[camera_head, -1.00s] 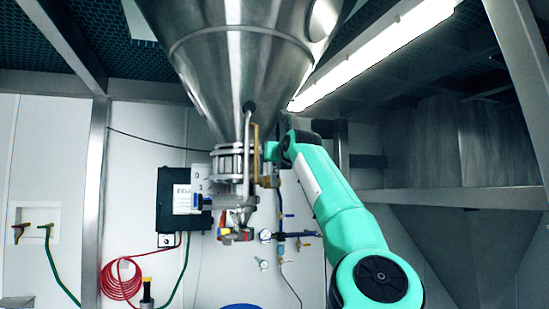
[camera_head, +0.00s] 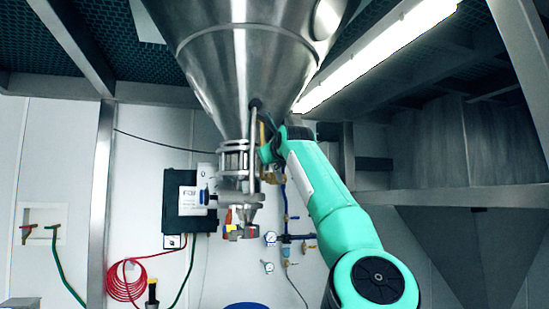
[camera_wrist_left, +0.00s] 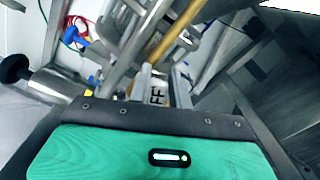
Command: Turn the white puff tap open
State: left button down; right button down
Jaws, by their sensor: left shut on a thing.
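A teal arm rises from the lower right in the head view, and its end (camera_head: 268,152) is beside the hopper outlet, partly behind pipework. This looks like my left arm, because the left wrist view shows the same brass-coloured tube close ahead. There, my left gripper (camera_wrist_left: 160,88) has its fingers shut around a pale piece with dark letters, of which "FF" (camera_wrist_left: 157,96) is readable. This may be the white puff tap; its handle angle cannot be told. In the head view the grip is hidden. My right gripper is not in view.
The steel hopper (camera_head: 245,65) hangs above, with a clamped outlet (camera_head: 237,160) and a valve with red and yellow parts (camera_head: 240,230) below. A black box (camera_head: 178,215), red hose (camera_head: 125,280) and gauges (camera_head: 270,238) are on the wall behind. A steel frame (camera_head: 465,197) stands right.

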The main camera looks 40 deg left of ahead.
pick_arm(q)
jog(key=shift+s+a+f+n+b, duration=0.25)
jog(key=shift+s+f+n+b, duration=0.15)
jog(key=shift+n, duration=0.6)
jog(key=c, duration=1.3)
grip_release()
jog(key=shift+a, duration=0.1)
jog(key=shift+w, duration=0.1)
